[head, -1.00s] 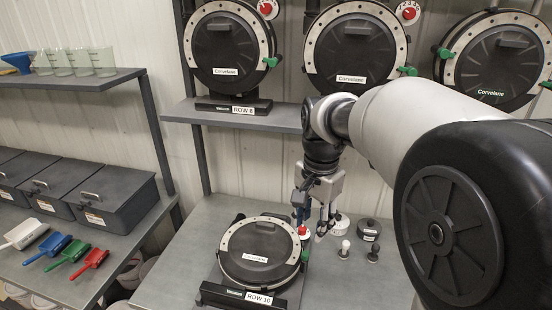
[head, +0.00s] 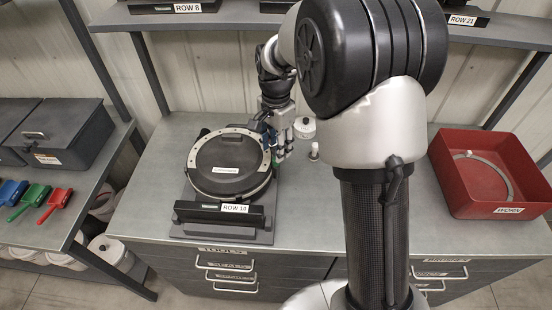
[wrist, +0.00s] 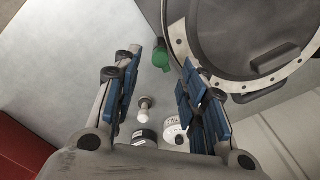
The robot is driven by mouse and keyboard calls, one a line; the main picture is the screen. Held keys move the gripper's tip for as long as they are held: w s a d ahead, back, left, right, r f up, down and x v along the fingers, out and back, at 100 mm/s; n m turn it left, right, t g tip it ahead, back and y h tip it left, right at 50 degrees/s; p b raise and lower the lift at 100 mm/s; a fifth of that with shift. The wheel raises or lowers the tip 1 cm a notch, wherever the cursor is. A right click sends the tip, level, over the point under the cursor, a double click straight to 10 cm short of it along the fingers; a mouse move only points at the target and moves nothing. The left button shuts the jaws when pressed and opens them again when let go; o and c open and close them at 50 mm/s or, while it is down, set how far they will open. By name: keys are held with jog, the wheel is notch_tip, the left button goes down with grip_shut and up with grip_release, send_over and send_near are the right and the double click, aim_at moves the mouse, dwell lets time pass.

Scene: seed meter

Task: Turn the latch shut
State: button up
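The seed meter (head: 225,166) has a round black cover with a pale ring and stands on a base labelled ROW 10 on the bench. In the wrist view, its rim and cover (wrist: 232,40) fill the upper right. The green latch (wrist: 161,57) sticks out at the rim's left side. In the head view my gripper (head: 279,146) is by the meter's right side.
A white-topped knob tool (head: 314,150) and a white round part (head: 304,127) stand on the bench just right of my gripper. A shelf (head: 225,21) crosses behind. The bench front is clear.

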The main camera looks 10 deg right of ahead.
jog(key=shift+f+b, duration=0.4)
jog(key=shift+f, duration=1.95)
grip_shut()
